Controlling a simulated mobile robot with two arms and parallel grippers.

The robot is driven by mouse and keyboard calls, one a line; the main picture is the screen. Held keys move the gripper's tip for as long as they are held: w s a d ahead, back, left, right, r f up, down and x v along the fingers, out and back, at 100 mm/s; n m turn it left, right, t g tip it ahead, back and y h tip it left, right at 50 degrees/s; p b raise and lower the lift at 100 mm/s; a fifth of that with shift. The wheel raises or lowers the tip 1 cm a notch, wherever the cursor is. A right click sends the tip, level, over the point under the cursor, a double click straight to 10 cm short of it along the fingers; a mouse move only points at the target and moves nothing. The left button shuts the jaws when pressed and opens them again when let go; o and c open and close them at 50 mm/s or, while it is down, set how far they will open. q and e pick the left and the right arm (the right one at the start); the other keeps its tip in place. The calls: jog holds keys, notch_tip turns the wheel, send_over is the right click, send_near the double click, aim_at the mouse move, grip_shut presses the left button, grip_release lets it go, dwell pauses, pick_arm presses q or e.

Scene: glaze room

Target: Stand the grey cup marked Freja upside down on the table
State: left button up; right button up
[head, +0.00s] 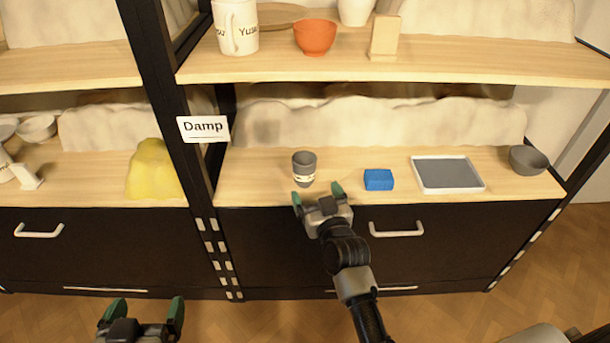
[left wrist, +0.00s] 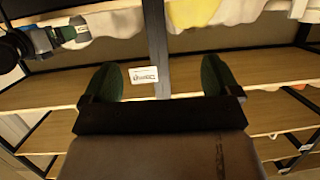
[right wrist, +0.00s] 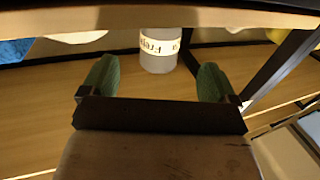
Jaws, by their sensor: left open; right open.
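The grey cup (head: 304,163) stands upright, its dark mouth up, near the front of the lower wooden shelf beside the post with the Damp sign. A pale label band runs around it. In the right wrist view the cup (right wrist: 158,63) shows between the fingertips and beyond them, its label reading Freja the wrong way up. My right gripper (head: 317,194) is open and empty at the shelf's front edge, just in front of the cup and apart from it. My left gripper (head: 147,307) is open and empty, low in front of the left cabinet.
Right of the cup lie a blue block (head: 378,180), a grey tray with a white rim (head: 482,187) and a dark grey bowl (head: 528,160). A yellow lump (head: 152,170) sits left of the black post. The upper shelf (head: 480,63) overhangs behind. The Damp sign (head: 203,129) hangs on the post.

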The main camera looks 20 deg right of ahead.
aim_at(308, 179)
jog(key=w+b, duration=0.1)
jog(key=w, duration=0.1)
jog(key=shift+w+f+b, duration=0.1)
jog(key=shift+w+b, duration=0.2)
jog(key=w, duration=0.3)
jog(key=shift+w+a, duration=0.1)
jog(key=shift+w, duration=0.3)
pick_arm(q)
notch_tip(308, 179, up, 8)
jog(key=d+t+h, duration=0.1)
jog(key=t+h, duration=0.1)
jog(key=t, duration=0.5)
jog(key=shift+w+d+h+b, duration=0.25)
jog(key=shift+d+h+b, duration=0.05)
jog(key=shift+h+b, duration=0.1)
pick_arm(e)
jog(key=shift+w, duration=0.9)
